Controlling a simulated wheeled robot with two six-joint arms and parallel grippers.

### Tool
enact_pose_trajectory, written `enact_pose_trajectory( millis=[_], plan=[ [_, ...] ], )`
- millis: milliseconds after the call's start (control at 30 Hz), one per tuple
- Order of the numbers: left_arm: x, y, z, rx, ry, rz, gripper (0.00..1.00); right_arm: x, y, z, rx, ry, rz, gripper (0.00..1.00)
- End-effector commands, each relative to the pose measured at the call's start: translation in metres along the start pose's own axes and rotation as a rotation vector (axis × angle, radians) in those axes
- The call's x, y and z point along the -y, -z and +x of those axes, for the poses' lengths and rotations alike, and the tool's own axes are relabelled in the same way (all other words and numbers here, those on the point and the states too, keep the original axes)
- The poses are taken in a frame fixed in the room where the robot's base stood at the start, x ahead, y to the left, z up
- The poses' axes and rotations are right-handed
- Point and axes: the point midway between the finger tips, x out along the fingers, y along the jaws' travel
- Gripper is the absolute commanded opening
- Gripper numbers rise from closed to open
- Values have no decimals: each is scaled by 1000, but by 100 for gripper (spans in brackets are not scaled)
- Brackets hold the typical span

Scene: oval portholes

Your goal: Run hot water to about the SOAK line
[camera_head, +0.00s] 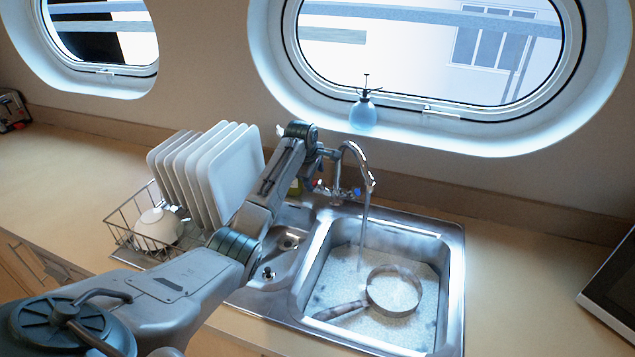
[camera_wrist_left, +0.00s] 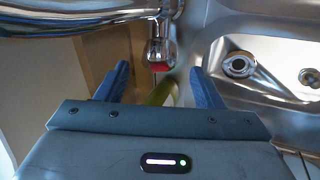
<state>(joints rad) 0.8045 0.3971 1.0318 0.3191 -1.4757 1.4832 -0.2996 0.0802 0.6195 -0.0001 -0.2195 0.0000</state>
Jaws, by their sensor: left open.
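The tap (camera_head: 355,152) has a curved chrome spout, and a stream of water (camera_head: 364,225) falls from it into the right basin (camera_head: 446,265). A pan (camera_head: 395,290) lies in the basin in pale, speckled water, its handle towards the lower left. I cannot make out a SOAK line. The red-marked hot handle (camera_head: 318,184) is at the tap's left; it also shows in the left wrist view (camera_wrist_left: 160,55). The blue-marked handle (camera_head: 356,191) is at the right. My left gripper (camera_wrist_left: 160,70) is open, its blue fingers either side of the red mark; contact is unclear. My right gripper is out of view.
A dish rack (camera_head: 125,230) with white plates (camera_head: 225,170) and a white bowl (camera_head: 158,228) stands left of the sink. A small drain basin (camera_head: 290,240) lies under my left arm. A spray bottle (camera_head: 363,115) stands on the porthole sill. The right counter (camera_head: 530,290) is mostly clear.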

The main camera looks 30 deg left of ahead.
Motion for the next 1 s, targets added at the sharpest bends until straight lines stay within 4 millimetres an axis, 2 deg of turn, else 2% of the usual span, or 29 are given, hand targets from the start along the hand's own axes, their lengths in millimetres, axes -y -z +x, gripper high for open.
enact_pose_trajectory(
  millis=[100,300,500,767,867,1000],
  plan=[
    [0,0,19,2,4,0,61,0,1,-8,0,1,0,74],
    [0,0,43,2,2,1,61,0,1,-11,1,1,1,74],
    [0,0,53,0,1,2,61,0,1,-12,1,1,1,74],
    [0,0,54,0,0,2,61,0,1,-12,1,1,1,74],
    [0,0,54,0,0,2,46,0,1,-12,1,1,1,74],
    [0,0,54,0,0,2,18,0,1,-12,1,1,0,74]
  ],
)
